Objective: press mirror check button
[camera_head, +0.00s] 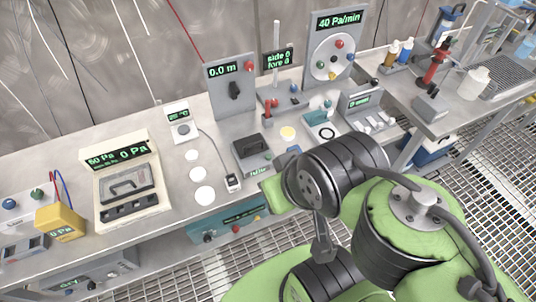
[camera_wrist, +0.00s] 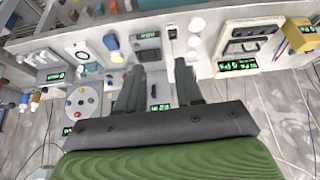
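No button label reading "mirror check" is legible, so I cannot tell which button it is. A grey panel (camera_head: 333,55) with a 40 Pa/min display carries a round dial with coloured knobs; the dial (camera_wrist: 82,102) also shows in the wrist view. A small joystick box (camera_head: 275,98) stands beside a "side 0 fore 0" display. My gripper (camera_wrist: 159,68) is open and empty, its two fingers apart above the bench. A grey device with a green display (camera_wrist: 147,42) lies just beyond the fingertips. In the head view my arm hides the gripper's fingers.
A 0.0 m panel (camera_head: 231,86) stands at the back wall. A cream gauge case (camera_head: 126,182) and a yellow meter (camera_head: 60,221) are on the left.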

